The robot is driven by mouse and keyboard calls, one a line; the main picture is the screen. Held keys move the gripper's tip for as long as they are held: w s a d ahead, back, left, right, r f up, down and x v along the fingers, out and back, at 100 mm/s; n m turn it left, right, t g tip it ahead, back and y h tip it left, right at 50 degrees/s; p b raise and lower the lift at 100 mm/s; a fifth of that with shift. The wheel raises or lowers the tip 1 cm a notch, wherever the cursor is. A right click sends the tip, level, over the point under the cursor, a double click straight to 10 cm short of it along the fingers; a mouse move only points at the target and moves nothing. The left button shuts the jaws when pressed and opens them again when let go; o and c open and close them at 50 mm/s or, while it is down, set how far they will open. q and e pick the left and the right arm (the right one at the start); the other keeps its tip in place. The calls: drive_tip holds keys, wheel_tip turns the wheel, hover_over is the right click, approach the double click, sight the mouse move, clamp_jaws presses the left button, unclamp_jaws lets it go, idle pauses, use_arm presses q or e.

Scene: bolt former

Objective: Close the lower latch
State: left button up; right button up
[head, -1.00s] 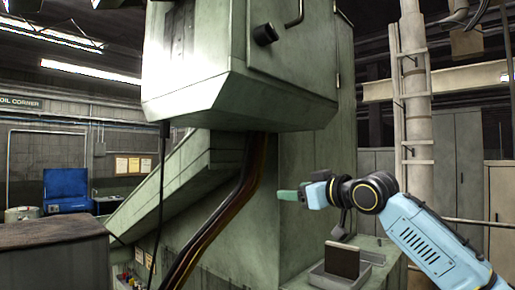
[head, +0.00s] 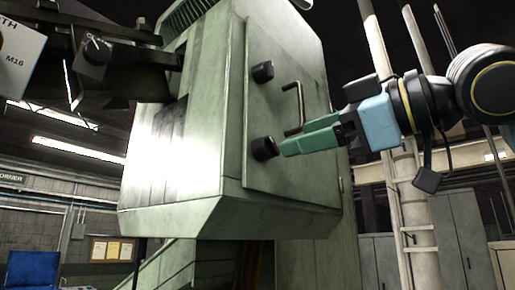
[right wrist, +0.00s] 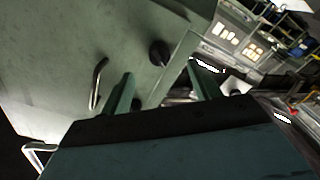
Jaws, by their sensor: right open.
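The lower latch (head: 264,148) is a dark round knob at the left edge of the green cabinet door (head: 287,160). A similar upper latch (head: 263,72) sits above it. My right gripper (head: 284,147) has green fingers, comes in from the right and has its tips close beside the lower latch; I cannot tell if they touch. In the right wrist view, the fingers of my right gripper (right wrist: 163,82) are apart and empty, with the lower latch (right wrist: 159,53) ahead between their lines. The turn of the latch is hard to make out. My left gripper is not in view.
A bent door handle (head: 293,108) stands out just above my right gripper and shows in the wrist view (right wrist: 98,83). Dark machinery with an M16 sign (head: 14,48) hangs at upper left. A pale pipe column (head: 412,200) stands behind on the right.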

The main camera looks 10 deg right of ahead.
sight(275, 145)
drive_tip(key=x, duration=0.6)
drive_tip(key=shift+w, duration=0.1)
drive_tip(key=m+b, duration=0.3)
drive_tip(key=shift+f+m, duration=0.3)
drive_tip(key=shift+s+r+m+b, duration=0.2)
drive_tip(key=shift+m+b, duration=0.3)
drive_tip(key=shift+m, duration=0.7)
drive_tip(key=shift+w+m, duration=0.25)
drive_tip(key=shift+m, duration=0.35)
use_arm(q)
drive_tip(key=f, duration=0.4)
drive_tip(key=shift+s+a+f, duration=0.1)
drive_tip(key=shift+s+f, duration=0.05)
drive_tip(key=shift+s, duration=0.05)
use_arm(e)
drive_tip(key=shift+s+r, duration=0.1)
